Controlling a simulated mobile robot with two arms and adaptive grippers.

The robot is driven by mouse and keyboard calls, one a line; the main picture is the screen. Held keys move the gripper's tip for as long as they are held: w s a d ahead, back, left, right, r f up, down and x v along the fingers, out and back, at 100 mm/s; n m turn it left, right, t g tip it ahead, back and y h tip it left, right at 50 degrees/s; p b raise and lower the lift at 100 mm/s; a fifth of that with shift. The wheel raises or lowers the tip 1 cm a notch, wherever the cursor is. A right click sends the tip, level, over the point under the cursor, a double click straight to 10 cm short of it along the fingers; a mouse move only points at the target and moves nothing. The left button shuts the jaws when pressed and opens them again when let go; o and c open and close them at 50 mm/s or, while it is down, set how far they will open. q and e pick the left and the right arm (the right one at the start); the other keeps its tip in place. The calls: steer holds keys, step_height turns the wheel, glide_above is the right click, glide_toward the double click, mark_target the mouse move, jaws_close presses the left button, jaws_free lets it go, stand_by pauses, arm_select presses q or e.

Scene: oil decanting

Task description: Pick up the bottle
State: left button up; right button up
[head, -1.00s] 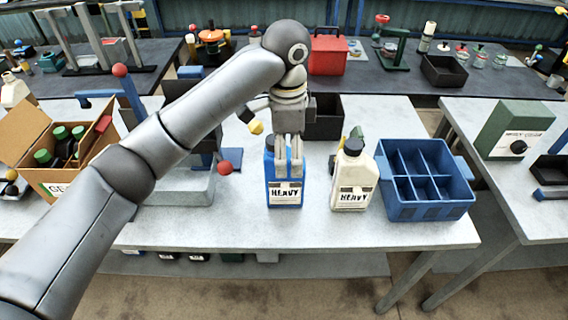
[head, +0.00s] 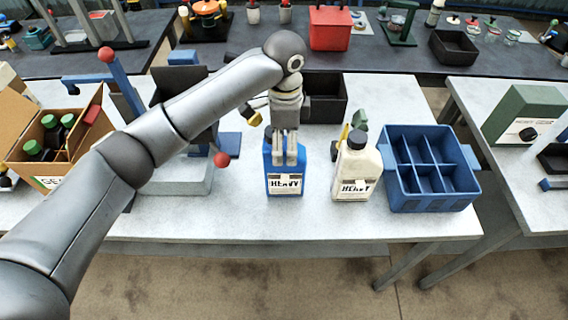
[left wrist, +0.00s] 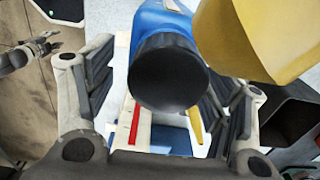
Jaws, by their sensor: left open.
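A blue bottle (head: 286,168) labelled HEAVY stands upright on the grey table in the head view. In the left wrist view its black cap (left wrist: 169,72) sits between the parted fingers. My left gripper (head: 289,160) points down at the bottle from above, its fingers overlapping the upper bottle in the head view. It is open, with dark pads on both sides of the cap; whether they touch the bottle is unclear. A white bottle (head: 356,168) with a dark cap, also labelled HEAVY, stands to the right. A small grey gripper-like shape (left wrist: 25,55) shows at the left wrist view's edge.
A blue divided crate (head: 428,196) stands right of the white bottle. A black bin (head: 325,98) is behind the bottles. A cardboard box (head: 50,160) and a blue-and-grey stand with a red knob (head: 221,160) are to the left. The table front is clear.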

arm_select(q)
step_height(320, 180, down, 3)
steer(key=shift+a+p, duration=0.15)
steer(key=shift+p, duration=0.2)
steer(key=shift+c, duration=0.3)
steer(key=c, duration=0.5)
jaws_close()
steer(key=shift+r, duration=0.1)
arm_select(e)
steer(key=shift+w+a+r, duration=0.1)
steer(key=shift+w+r, duration=0.6)
